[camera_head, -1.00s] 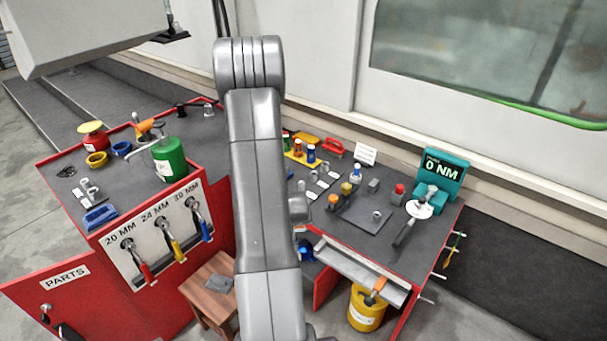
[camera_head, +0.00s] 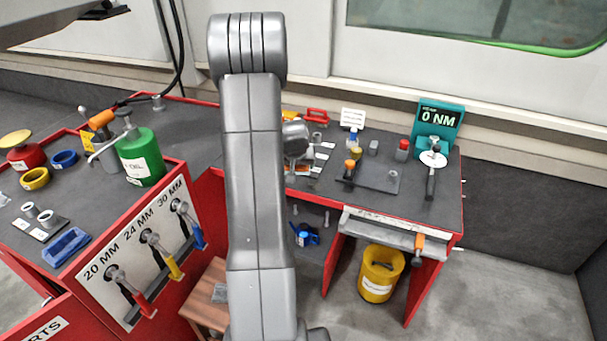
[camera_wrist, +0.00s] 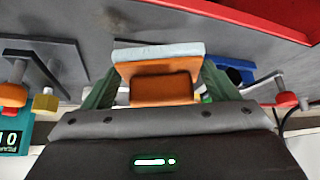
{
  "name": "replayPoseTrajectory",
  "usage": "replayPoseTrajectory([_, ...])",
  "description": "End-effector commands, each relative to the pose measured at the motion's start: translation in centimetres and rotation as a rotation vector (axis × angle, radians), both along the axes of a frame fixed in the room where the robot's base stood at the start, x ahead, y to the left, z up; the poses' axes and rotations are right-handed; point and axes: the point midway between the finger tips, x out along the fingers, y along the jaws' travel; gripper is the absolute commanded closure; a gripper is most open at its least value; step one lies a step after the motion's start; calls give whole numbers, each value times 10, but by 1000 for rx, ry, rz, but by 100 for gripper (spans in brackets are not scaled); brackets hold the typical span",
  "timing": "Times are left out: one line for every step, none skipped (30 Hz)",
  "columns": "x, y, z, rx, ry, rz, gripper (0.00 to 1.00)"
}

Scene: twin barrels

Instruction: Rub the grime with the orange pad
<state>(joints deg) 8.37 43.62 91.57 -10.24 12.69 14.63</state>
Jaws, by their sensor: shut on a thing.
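My gripper (camera_wrist: 158,88) is shut on the orange pad (camera_wrist: 160,88) in the wrist view. The pad is an orange block with a pale blue-white layer along its far edge, held between two green fingers. Beyond it is the grey worktop (camera_wrist: 220,35). Faint dark speckles (camera_wrist: 118,14) show on that surface near the top; I cannot tell whether they are the grime. I cannot tell whether the pad touches the surface.
The right bench holds a teal torque meter (camera_head: 437,128), a dark plate (camera_head: 378,178) and small parts. A green can (camera_head: 139,156) and blue tray (camera_head: 66,247) are on the left bench. A yellow bucket (camera_head: 378,277) and wooden stool (camera_head: 205,310) stand below.

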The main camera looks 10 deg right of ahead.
Motion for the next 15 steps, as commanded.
replayPoseTrajectory([6, -9, -7, -4, -5, -20, 37])
replayPoseTrajectory([9, -13, -7, -6, -3, -29, 37])
replayPoseTrajectory([11, -18, -5, -7, -4, -43, 37])
replayPoseTrajectory([13, -20, -4, -8, -4, -51, 37])
replayPoseTrajectory([14, -23, -2, -10, -3, -58, 37])
replayPoseTrajectory([16, -26, -1, -11, -3, -64, 37])
replayPoseTrajectory([17, -27, 0, -12, -3, -69, 37])
replayPoseTrajectory([17, -29, 1, -13, -2, -73, 37])
replayPoseTrajectory([18, -30, 2, -13, -2, -76, 37])
replayPoseTrajectory([18, -30, 2, -13, -2, -78, 37])
replayPoseTrajectory([18, -31, 2, -13, -1, -79, 37])
replayPoseTrajectory([18, -31, 1, -13, -1, -79, 37])
replayPoseTrajectory([18, -31, 0, -13, -1, -79, 37])
replayPoseTrajectory([18, -31, -1, -13, -1, -79, 37])
replayPoseTrajectory([18, -31, -4, -13, 0, -79, 37])
